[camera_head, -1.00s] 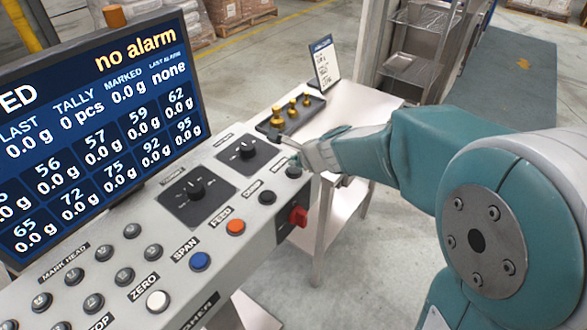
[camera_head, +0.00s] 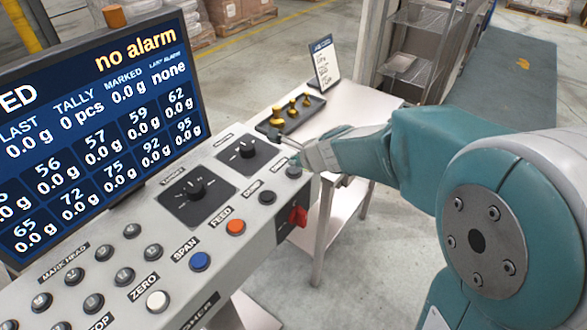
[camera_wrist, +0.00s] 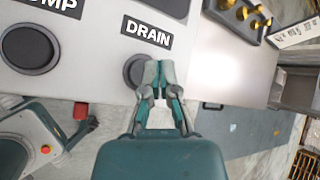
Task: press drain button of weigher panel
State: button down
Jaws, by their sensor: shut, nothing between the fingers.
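The weigher panel (camera_head: 225,205) is a grey sloped console with rows of buttons. The drain button (camera_wrist: 134,71) is dark and round, below the DRAIN label (camera_wrist: 148,32) in the wrist view. In the head view the drain button (camera_head: 293,172) is at the panel's right end. My gripper (camera_wrist: 160,64) is shut and empty, its fingertips over the right part of the button in the wrist view. In the head view my gripper (camera_head: 290,146) is just above the button. I cannot tell whether the fingertips touch it.
A dark button (camera_head: 267,197) sits beside the drain button, with orange (camera_head: 236,227) and blue (camera_head: 200,261) ones further left. A red switch (camera_head: 297,215) is on the front face. A tray of brass weights (camera_head: 290,113) stands on a table behind.

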aim_at(296, 170)
jog(key=shift+f, duration=0.1)
jog(key=shift+f, duration=0.25)
jog(key=shift+f, duration=0.45)
dwell(0.9)
jog(key=shift+r, duration=0.9)
jog(key=shift+r, duration=2.45)
jog(key=shift+d, duration=0.1)
